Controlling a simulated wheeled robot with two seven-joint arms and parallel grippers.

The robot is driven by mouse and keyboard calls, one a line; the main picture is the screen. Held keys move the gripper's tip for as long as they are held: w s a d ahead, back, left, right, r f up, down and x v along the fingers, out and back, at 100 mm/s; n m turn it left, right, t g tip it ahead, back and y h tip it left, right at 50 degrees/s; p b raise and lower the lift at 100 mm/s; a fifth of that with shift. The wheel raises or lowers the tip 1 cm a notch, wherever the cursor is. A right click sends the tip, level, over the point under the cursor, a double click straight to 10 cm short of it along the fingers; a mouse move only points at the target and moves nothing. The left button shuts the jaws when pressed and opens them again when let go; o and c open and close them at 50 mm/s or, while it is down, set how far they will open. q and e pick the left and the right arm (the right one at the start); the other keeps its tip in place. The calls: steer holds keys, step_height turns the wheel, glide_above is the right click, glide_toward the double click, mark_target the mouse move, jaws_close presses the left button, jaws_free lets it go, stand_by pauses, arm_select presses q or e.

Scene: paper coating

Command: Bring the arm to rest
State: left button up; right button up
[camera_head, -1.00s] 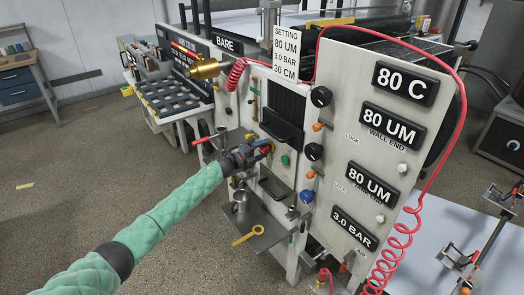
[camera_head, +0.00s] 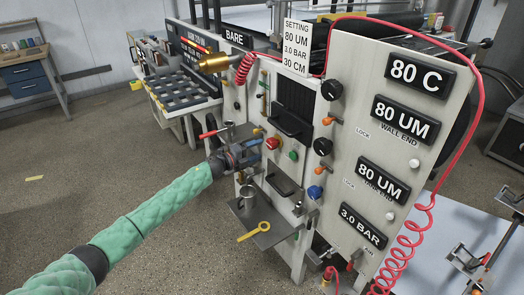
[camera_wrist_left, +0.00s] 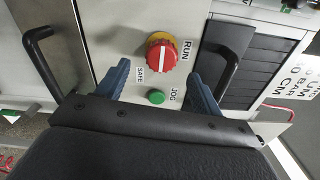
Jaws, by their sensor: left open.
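My left arm in its green sleeve reaches in from the left in the head view. Its gripper (camera_head: 254,152) stands in front of the coating machine's control panel, left of a red knob (camera_head: 272,143). In the left wrist view the two blue fingers (camera_wrist_left: 158,88) are spread apart with nothing between them. Past the fingertips is the red knob on a yellow base (camera_wrist_left: 161,53), between the RUN and SAFE labels. A green JOG button (camera_wrist_left: 156,97) shows between the fingers. The fingers look apart from the knob. My right gripper is not in view.
A small shelf (camera_head: 275,236) with a metal cup (camera_head: 247,195) and a yellow ring-ended tool (camera_head: 254,232) lies below the gripper. Black handles stick out from the panel. A coiled red hose (camera_head: 402,240) hangs at right.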

arm_select(q)
steer(key=shift+s+a, duration=0.3)
steer(key=shift+a, duration=0.05)
steer(key=s+a+f+n+t+y, duration=0.15)
steer(key=s+f+n+y, duration=0.35)
steer(key=s+f+n, duration=0.55)
steer(key=s+a+f+n+t+y, duration=0.15)
steer(key=s+f+n+y, duration=0.55)
steer(key=f, duration=0.7)
steer(key=s+a+f+n+g+y, duration=0.1)
steer(key=s+a+f+n+g, duration=0.15)
steer(key=s+f, duration=0.45)
steer(key=s+a+f+n+g, duration=0.1)
steer(key=s+f+n+g, duration=0.15)
steer(key=s, duration=0.75)
steer(key=s+a+f+n+g+y, duration=0.1)
steer(key=s+f+n+g, duration=0.15)
steer(key=s+f, duration=0.5)
steer(key=s+a+f+n+g, duration=0.1)
steer(key=s+g, duration=0.1)
steer(key=s, duration=0.9)
steer(key=s+a+f+n+g, duration=0.1)
steer(key=s+n+g, duration=0.1)
steer(key=s, duration=0.9)
steer(key=shift+s+a+f+g, duration=0.2)
steer(key=shift+s+f+g, duration=0.05)
steer(key=shift+s+g, duration=0.1)
